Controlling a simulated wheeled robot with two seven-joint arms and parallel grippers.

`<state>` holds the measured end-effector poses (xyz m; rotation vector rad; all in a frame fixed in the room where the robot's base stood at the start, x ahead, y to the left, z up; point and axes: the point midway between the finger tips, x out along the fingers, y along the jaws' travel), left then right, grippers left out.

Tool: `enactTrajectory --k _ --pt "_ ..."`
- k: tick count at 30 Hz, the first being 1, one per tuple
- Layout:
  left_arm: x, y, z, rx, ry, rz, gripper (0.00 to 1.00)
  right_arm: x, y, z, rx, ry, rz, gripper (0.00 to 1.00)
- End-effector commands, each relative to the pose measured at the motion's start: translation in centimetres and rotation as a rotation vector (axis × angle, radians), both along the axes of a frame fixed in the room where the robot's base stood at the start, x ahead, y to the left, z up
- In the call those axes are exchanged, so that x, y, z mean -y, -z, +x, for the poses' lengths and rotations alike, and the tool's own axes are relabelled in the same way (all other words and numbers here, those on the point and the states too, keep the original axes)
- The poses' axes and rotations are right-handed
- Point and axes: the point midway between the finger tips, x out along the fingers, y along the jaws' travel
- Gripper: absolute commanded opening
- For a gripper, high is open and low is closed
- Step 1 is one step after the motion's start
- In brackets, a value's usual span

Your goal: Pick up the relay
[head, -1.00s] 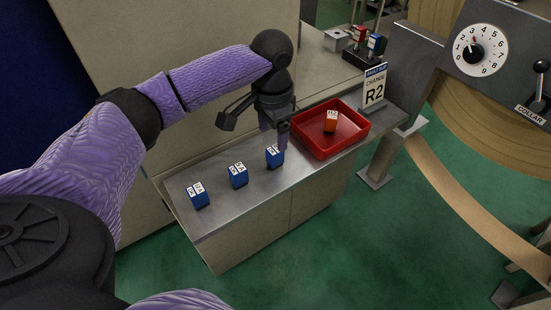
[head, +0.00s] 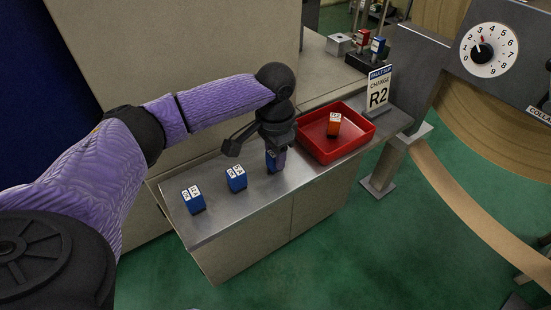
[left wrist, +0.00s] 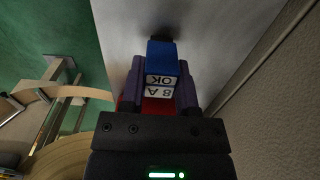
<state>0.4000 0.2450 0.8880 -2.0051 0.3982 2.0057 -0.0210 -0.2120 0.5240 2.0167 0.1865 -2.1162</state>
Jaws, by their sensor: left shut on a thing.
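Three blue relays with white labelled tops stand in a row on the metal bench top. My left gripper (head: 276,160) is shut on the relay nearest the red tray, the blue relay (head: 270,162). The middle blue relay (head: 236,179) and the left blue relay (head: 193,200) stand apart from the gripper. My right gripper is not in view.
A dial panel (head: 488,50) is at the far right.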

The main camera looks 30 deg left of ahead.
Motion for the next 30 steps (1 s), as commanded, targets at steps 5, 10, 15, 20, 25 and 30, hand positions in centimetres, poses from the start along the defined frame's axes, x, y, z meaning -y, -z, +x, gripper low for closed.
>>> enactTrajectory --k 5,10,15,20,25,30 --pt "0.0 0.0 0.0 0.000 0.000 0.000 0.00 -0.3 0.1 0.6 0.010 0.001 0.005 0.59" --pt "0.0 -3.1 0.1 0.005 0.001 -0.001 0.00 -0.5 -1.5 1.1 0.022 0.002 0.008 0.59" --pt "0.0 -7.8 0.1 0.006 0.000 -0.001 0.00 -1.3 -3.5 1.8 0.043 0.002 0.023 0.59" --pt "0.1 -9.9 0.0 0.001 0.000 -0.002 0.00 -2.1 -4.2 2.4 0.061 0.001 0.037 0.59" --pt "1.3 -10.4 -0.3 0.007 -0.030 -0.002 0.00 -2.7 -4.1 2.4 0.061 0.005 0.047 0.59" --pt "6.1 -11.1 -2.9 0.017 -0.178 -0.006 0.00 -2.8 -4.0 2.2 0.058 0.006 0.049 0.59"
